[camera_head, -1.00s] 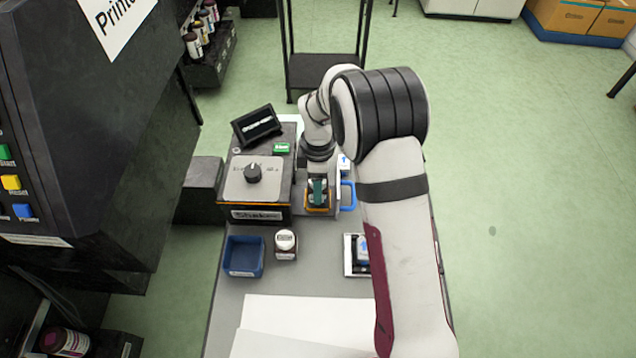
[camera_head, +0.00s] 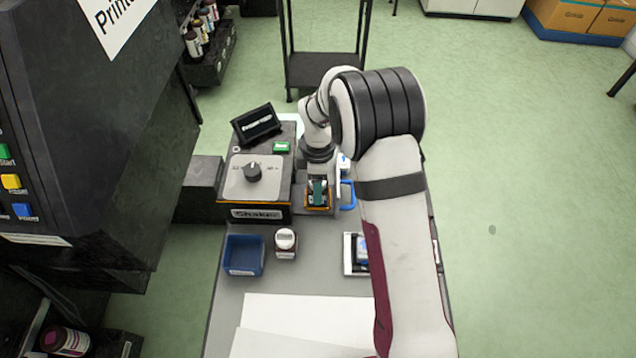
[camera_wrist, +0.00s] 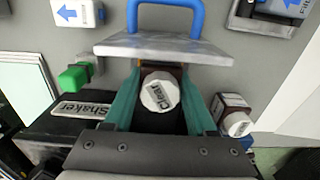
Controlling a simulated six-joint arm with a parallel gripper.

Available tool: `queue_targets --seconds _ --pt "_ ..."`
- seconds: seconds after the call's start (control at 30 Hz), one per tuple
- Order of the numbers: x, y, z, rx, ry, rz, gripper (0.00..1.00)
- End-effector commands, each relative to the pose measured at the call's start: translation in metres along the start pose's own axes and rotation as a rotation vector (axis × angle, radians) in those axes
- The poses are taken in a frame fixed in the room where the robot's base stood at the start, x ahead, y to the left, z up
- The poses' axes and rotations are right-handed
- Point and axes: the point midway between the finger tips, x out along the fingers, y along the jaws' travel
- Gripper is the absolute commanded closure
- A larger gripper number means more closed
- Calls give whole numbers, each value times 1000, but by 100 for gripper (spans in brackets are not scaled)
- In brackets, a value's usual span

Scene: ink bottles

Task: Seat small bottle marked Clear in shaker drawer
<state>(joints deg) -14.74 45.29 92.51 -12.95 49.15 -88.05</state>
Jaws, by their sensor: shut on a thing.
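The small bottle's white cap, marked Clear (camera_wrist: 159,91), shows in the wrist view between the two green fingers of my gripper (camera_wrist: 160,104). My gripper is shut on this bottle, and its body is mostly hidden below the cap. In the head view my gripper (camera_head: 318,188) points down into the orange-edged shaker drawer (camera_head: 318,209), which is pulled out to the right of the shaker (camera_head: 254,188). The drawer's grey front with its blue handle (camera_wrist: 165,5) lies just beyond the bottle in the wrist view. I cannot tell whether the bottle touches the drawer floor.
A white-capped bottle (camera_head: 285,243) and an empty-looking blue tray (camera_head: 243,255) stand in front of the shaker. A white holder (camera_head: 350,266) with a blue-labelled item is partly behind my arm. White sheets (camera_head: 305,322) cover the near table.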

Motion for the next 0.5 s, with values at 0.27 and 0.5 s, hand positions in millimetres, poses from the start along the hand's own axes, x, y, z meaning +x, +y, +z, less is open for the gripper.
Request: queue_targets --seconds 0.27,0.5 --pt "0 0 0 0 0 1 100" --pt "4 0 0 -1 0 1 100"
